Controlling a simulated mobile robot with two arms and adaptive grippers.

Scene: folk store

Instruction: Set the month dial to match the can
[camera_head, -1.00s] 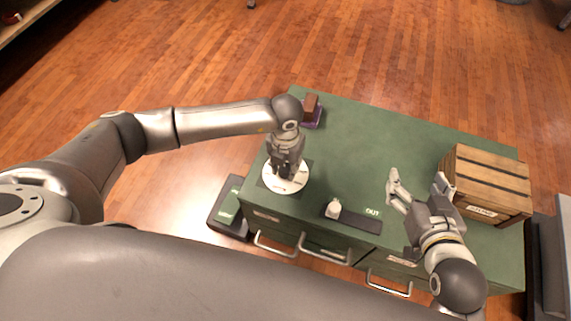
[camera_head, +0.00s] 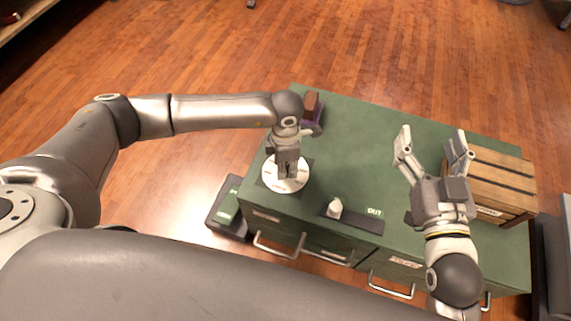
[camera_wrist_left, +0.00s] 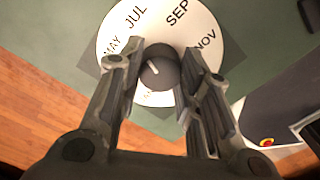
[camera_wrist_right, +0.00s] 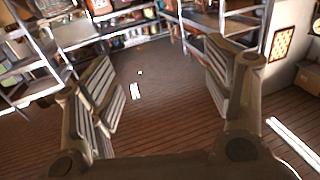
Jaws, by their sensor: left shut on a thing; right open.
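The month dial (camera_head: 272,184) is a white disc at the left front of the green cabinet. In the left wrist view its face (camera_wrist_left: 136,30) reads MAY, JUL, SEP and NOV, with lower labels partly hidden. My left gripper (camera_head: 287,176) is shut on the dark centre knob (camera_wrist_left: 160,67), a finger on each side. My right gripper (camera_head: 432,142) is open and empty, left of the crate.
The black strip (camera_head: 362,221) is marked OUT. A slatted wooden crate (camera_head: 505,160) stands at the cabinet's right. A brown and purple item (camera_head: 312,108) is at the back left. The green top (camera_head: 360,140) between is clear. Drawer handles (camera_head: 325,252) stick out in front.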

